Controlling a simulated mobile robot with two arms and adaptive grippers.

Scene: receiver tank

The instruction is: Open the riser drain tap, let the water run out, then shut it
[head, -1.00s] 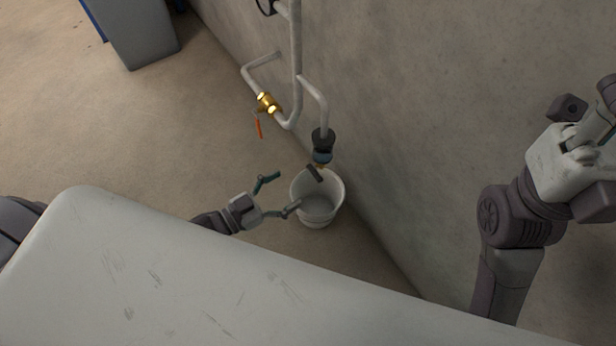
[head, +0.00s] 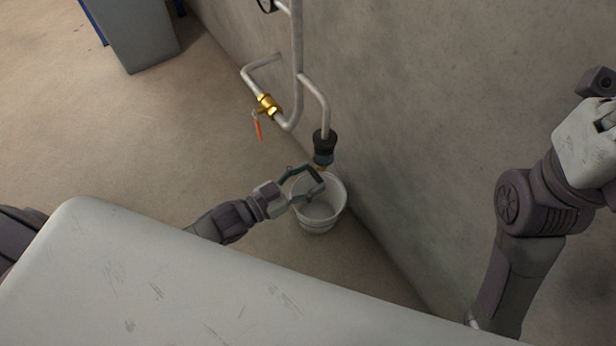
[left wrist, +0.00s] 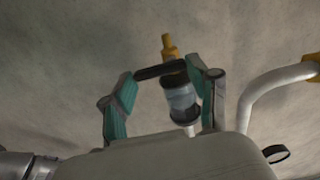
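The drain tap hangs over the bucket at the end of a bent pipe, below a clear, blue-tinted bowl (head: 323,157) with a black top. In the left wrist view the tap shows a brass body (left wrist: 169,46) and a black lever (left wrist: 160,70), with the clear bowl (left wrist: 181,98) behind. My left gripper (head: 322,184) is open at the tap, above the bucket. Its two teal fingers (left wrist: 162,88) stand apart, one near each end of the lever; I cannot tell if either touches. No water stream shows.
A white bucket (head: 320,222) stands on the floor by the wall under the tap. A brass valve (head: 268,104) with an orange lever (head: 258,130) sits on the pipework, further back. A grey cabinet (head: 135,35) stands far left. Floor left of the pipes is clear.

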